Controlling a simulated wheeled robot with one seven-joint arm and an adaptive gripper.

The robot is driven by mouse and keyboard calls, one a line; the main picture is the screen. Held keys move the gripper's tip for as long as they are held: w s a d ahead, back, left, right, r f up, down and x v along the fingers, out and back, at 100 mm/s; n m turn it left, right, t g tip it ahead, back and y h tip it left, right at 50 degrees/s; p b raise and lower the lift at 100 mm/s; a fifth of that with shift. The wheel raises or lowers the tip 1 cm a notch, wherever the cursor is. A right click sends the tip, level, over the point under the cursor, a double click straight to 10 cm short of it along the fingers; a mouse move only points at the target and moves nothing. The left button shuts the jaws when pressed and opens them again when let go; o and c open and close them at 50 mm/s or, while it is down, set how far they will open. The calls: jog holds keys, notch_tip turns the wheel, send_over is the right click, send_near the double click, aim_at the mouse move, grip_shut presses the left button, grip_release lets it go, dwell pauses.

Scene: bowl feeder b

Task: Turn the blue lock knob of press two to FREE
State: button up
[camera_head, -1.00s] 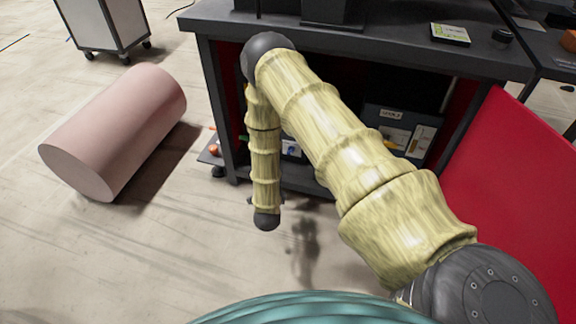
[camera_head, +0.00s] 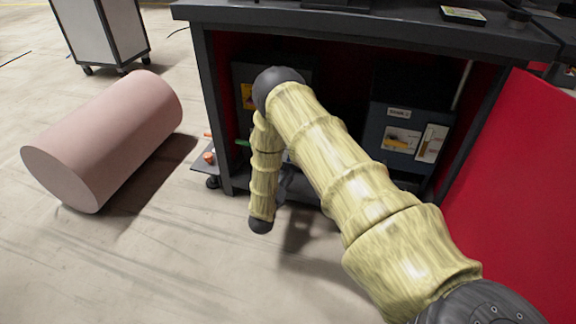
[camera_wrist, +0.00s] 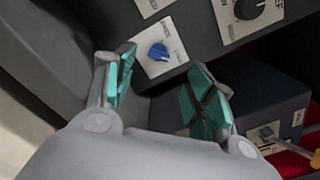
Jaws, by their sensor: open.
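The blue lock knob (camera_wrist: 158,51) sits on a white plate with small lettering, on a dark grey panel in the wrist view. Its lettering is too small to read, so I cannot tell its setting or the press number. My gripper (camera_wrist: 163,78) has teal finger pads and is open. Its two fingers stand apart, below and to either side of the knob in the picture, with nothing between them. The knob appears beyond the fingertips, apart from them. In the head view my arm hides the gripper and the knob.
A black dial (camera_wrist: 248,8) sits on a white plate right of the knob. A dark blue box (camera_wrist: 270,112) lies lower right. The dark bench (camera_head: 360,30) has an open shelf, with a red panel (camera_head: 515,190) at right. A pink cylinder (camera_head: 105,140) lies on open floor at left.

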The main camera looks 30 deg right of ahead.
aim_at(288, 162)
jog(key=b+x, duration=0.3)
jog(key=x, duration=0.5)
jog(key=shift+w+d+b, duration=0.15)
jog(key=shift+w+b, duration=0.1)
jog(key=shift+b, duration=0.05)
jog(key=c, duration=1)
